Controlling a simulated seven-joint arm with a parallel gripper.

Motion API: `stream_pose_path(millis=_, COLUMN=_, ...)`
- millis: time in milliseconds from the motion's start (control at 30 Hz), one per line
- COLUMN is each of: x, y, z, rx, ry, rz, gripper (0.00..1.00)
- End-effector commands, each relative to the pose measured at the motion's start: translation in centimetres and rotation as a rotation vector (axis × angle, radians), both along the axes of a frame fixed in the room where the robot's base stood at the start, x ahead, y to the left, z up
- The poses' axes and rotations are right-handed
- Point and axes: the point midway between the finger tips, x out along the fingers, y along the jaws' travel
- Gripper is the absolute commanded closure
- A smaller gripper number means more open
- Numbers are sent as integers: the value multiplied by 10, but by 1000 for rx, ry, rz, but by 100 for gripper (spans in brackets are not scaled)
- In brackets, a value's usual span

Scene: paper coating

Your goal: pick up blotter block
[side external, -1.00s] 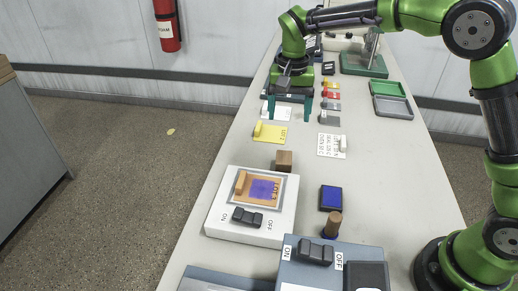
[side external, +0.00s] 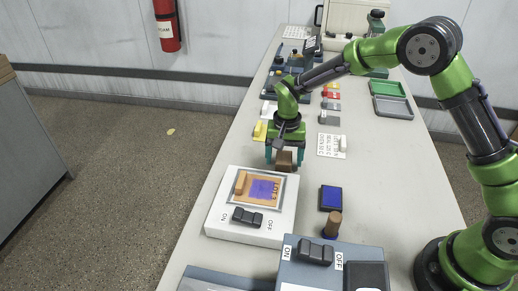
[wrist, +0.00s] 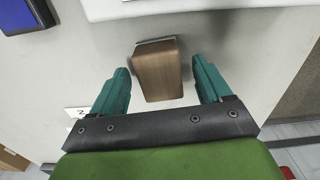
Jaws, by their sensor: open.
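The blotter block, a small brown wooden block (side external: 284,160), stands on the bench just behind the white hot-plate-like device. In the wrist view the brown block (wrist: 158,72) shows its wood-grain top, with a thin greyish layer along its far edge. My gripper (side external: 285,161) is low over it, with one teal finger on each side. The wrist view also shows my gripper (wrist: 160,82) open, the block between its fingers and a gap visible on both sides. Whether the fingertips reach the bench is hard to tell.
The white device (side external: 225,222) with an orange and purple sheet and black switch stands close in front. A blue pad (side external: 331,198) and a wooden-handled stamp (side external: 333,224) lie right of it. A yellow card (side external: 260,131) and a white labelled card (side external: 331,146) lie behind.

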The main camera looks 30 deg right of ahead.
Motion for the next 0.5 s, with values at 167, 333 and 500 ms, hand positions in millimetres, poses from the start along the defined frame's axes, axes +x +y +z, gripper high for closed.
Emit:
stream_pose_path(millis=167, x=0, y=0, z=-6, rx=0, ry=0, rz=-1, gripper=22)
stream_pose_path(millis=333, x=0, y=0, z=-6, rx=0, ry=0, rz=0, gripper=28)
stream_pose_path(millis=500, x=0, y=0, z=-5, rx=0, ry=0, rz=0, gripper=54)
